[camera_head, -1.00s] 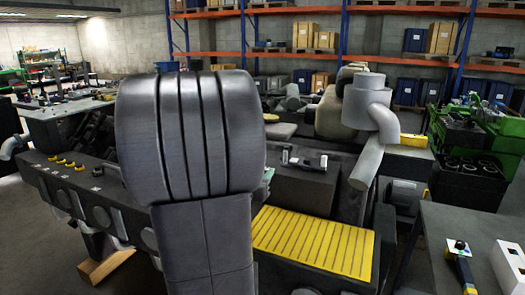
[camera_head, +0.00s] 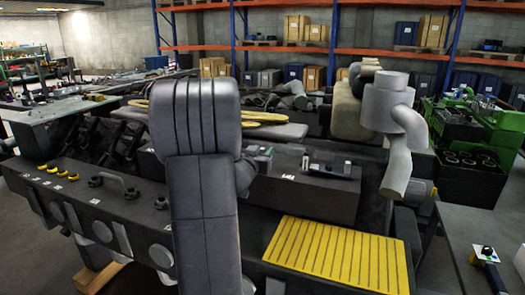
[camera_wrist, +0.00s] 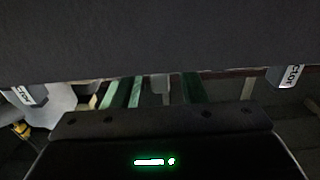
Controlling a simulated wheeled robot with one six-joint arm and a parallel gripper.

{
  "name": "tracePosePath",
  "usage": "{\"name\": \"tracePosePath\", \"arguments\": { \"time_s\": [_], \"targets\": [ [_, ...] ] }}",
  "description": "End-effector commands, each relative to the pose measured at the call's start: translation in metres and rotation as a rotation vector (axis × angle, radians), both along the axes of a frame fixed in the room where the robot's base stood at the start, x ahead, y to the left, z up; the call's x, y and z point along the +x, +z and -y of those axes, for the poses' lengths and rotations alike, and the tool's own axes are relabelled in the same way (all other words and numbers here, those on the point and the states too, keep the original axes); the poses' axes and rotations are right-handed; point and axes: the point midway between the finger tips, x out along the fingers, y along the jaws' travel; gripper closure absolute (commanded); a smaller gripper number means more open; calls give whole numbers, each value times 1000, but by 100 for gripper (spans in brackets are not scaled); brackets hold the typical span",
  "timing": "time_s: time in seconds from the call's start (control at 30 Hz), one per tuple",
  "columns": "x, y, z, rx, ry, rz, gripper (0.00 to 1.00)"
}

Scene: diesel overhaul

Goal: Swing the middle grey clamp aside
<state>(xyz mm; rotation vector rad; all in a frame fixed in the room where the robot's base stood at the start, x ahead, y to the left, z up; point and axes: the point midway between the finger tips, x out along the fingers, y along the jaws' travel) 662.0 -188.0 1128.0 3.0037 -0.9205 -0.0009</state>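My gripper (camera_head: 259,160) shows only in part in the head view, low over the dark block (camera_head: 320,200) and mostly behind my own arm. In the wrist view two grey, lettered fingertips stand wide apart at the left and right edges, with nothing seen held between them. A small clamp-like piece with a grey end and a black bar (camera_head: 330,170) lies on top of the block, to the right of my gripper. I cannot tell whether it is the middle grey clamp; anything behind my arm is hidden. A large dark surface (camera_wrist: 160,40) fills the upper wrist view.
A ribbed yellow pad (camera_head: 340,255) lies in front of the block. A grey pipe elbow (camera_head: 395,120) rises at the right. A side table (camera_head: 480,225) stands at the right.

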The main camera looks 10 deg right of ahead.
Motion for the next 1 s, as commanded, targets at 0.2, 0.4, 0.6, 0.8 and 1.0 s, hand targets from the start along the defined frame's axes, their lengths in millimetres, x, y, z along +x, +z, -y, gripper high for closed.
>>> {"name": "tracePosePath", "arguments": {
  "time_s": [0.2,0.4,0.6,0.8,1.0],
  "targets": [
    [4,0,3,0,1,0,62],
    [4,0,3,0,1,0,72],
    [4,0,2,0,1,0,100],
    [4,1,2,0,-11,0,100],
    [1,4,-1,1,-75,-2,100]
  ]
}}
